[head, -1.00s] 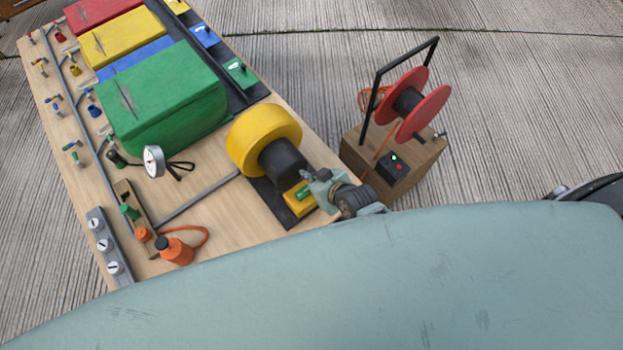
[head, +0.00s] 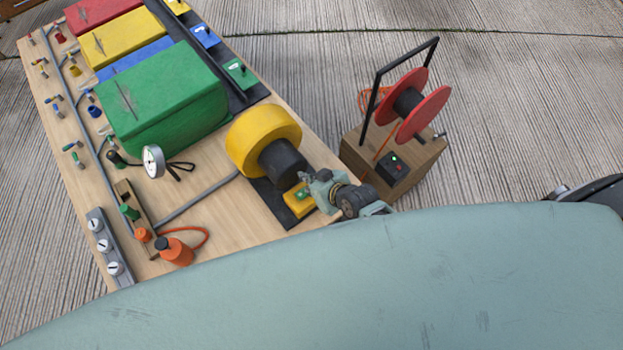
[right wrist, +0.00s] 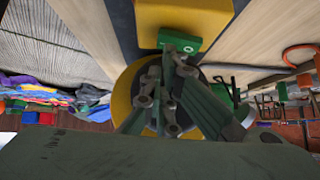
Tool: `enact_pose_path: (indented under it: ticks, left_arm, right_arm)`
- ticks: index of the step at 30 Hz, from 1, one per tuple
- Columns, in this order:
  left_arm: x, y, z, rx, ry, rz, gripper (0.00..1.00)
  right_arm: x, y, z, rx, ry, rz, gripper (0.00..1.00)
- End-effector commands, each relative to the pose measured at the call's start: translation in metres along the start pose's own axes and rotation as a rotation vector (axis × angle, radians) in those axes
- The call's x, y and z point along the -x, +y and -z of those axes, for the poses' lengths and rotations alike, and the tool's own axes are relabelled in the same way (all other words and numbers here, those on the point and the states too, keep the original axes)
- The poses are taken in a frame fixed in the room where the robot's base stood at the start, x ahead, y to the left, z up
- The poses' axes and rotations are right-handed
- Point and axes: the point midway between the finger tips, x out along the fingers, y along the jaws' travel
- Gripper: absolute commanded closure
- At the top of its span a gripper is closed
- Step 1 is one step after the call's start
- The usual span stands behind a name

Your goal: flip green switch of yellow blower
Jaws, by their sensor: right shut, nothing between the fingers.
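The yellow blower (head: 263,136) with its black motor end stands on the wooden board. A small yellow switch box (head: 297,205) at its front carries the green switch (head: 302,192). In the right wrist view the green switch (right wrist: 180,41) shows on the yellow box (right wrist: 183,18), just past the fingers. My right gripper (head: 305,180) is shut and empty, right beside the switch. It also shows in the right wrist view (right wrist: 170,60), its fingertips close to the switch's edge; I cannot tell whether they touch. My left gripper is not in view.
Green, yellow and red blocks (head: 165,100) fill the board's back. A wooden box with a red reel (head: 408,105) stands right of the board. A gauge (head: 153,161), orange bottle (head: 175,251) and grey knob panel (head: 104,244) sit at the left.

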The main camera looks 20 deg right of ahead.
Motion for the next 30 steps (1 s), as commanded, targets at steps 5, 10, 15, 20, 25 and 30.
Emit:
enact_pose_path:
  ticks: [5, 10, 15, 20, 25, 30]
  left_arm:
    - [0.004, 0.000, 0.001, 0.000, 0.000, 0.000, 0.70]
    - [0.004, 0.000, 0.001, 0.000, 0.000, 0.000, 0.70]
    - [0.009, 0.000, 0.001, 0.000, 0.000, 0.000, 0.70]
    - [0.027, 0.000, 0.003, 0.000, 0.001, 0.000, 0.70]
    - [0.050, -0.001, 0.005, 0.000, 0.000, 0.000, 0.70]
    - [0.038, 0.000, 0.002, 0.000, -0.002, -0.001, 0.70]
  right_arm:
    - [0.002, -0.004, 0.001, 0.000, -0.001, 0.000, 1.00]
    - [0.001, -0.004, 0.001, 0.000, -0.001, 0.000, 1.00]
    - [0.004, -0.004, 0.005, 0.001, 0.000, 0.000, 1.00]
    - [0.015, -0.003, 0.021, 0.001, 0.001, -0.001, 1.00]
    - [0.030, -0.002, 0.042, -0.001, -0.001, -0.002, 1.00]
    - [0.054, 0.001, 0.033, 0.000, -0.001, -0.002, 1.00]
